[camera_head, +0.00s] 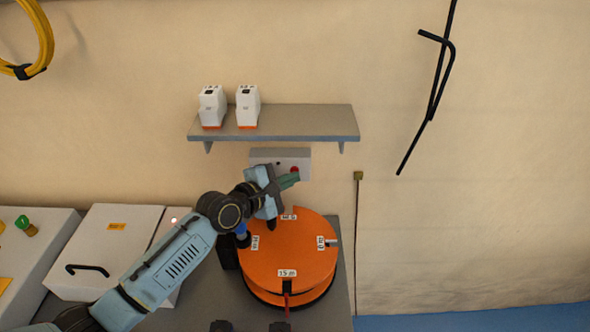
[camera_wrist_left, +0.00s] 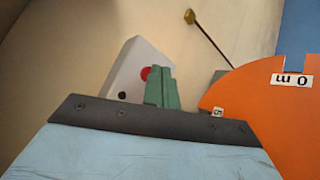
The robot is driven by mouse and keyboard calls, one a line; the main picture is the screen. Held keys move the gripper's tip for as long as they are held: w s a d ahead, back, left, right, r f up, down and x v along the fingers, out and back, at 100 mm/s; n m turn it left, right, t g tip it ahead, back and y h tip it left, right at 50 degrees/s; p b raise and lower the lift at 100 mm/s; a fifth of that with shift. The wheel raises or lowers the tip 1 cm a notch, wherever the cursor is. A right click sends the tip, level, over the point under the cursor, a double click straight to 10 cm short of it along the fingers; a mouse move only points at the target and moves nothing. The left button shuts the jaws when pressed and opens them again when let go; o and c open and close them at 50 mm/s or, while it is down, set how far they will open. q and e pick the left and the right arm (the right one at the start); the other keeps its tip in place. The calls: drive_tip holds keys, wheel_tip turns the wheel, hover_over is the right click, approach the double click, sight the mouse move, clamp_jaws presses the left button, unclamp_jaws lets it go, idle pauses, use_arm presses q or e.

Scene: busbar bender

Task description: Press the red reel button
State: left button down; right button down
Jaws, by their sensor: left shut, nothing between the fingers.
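The red button (camera_head: 295,169) is on the right part of a small grey-white box (camera_head: 266,155) on the wall, under the shelf. In the left wrist view the red button (camera_wrist_left: 146,73) shows just behind the green fingertips, which cover part of it. My left gripper (camera_head: 290,181) is shut and empty, its tips close to the box and just below the button. Whether the tips touch the button cannot be told. The orange reel (camera_head: 285,250) stands below, on the grey bench, under my left wrist. My right gripper is not in view.
A grey shelf (camera_head: 310,123) with two white devices (camera_head: 212,106) is above the box. A white lidded box (camera_head: 108,245) and a panel with a green knob (camera_head: 26,225) are at left. A cord (camera_head: 356,235) hangs right of the reel. The wall farther right is clear low down.

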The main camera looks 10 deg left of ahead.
use_arm(q)
drive_tip(key=shift+s+p, duration=0.35)
drive_tip(key=s+d+p, duration=0.1)
drive_tip(key=s+p, duration=0.4)
drive_tip(key=s, duration=0.1)
drive_tip(key=shift+d, duration=0.2)
idle(0.9)
